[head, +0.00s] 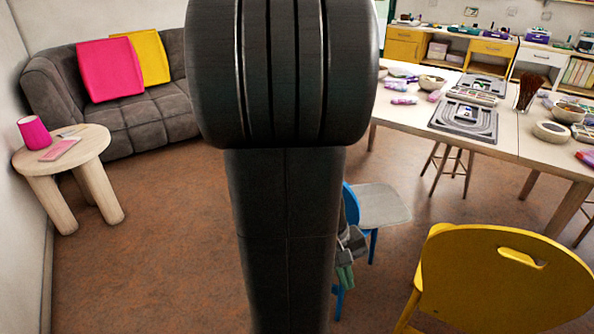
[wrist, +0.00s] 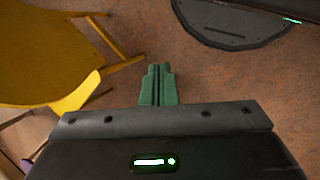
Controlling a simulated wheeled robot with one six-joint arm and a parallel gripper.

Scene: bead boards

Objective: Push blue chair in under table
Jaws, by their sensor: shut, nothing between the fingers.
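The blue chair (head: 350,203) is partly hidden behind my arm in the head view. A strip of its blue back, blue legs and a pale grey seat (head: 382,205) show. The seat points right, and the chair stands apart from the long pale table (head: 405,117), short of its near edge. My gripper (head: 345,276) is low beside the chair, on its near side, with green fingers together and empty. Whether it touches the chair is hidden. In the wrist view, the fingers (wrist: 158,70) are shut over bare floor, and the blue chair is out of sight.
A yellow chair (head: 500,280) stands at the front right; it also shows in the wrist view (wrist: 60,50). A stool (head: 453,160) is by the table. A grey sofa (head: 150,105) and a small round side table (head: 85,150) are at left. The floor between is clear.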

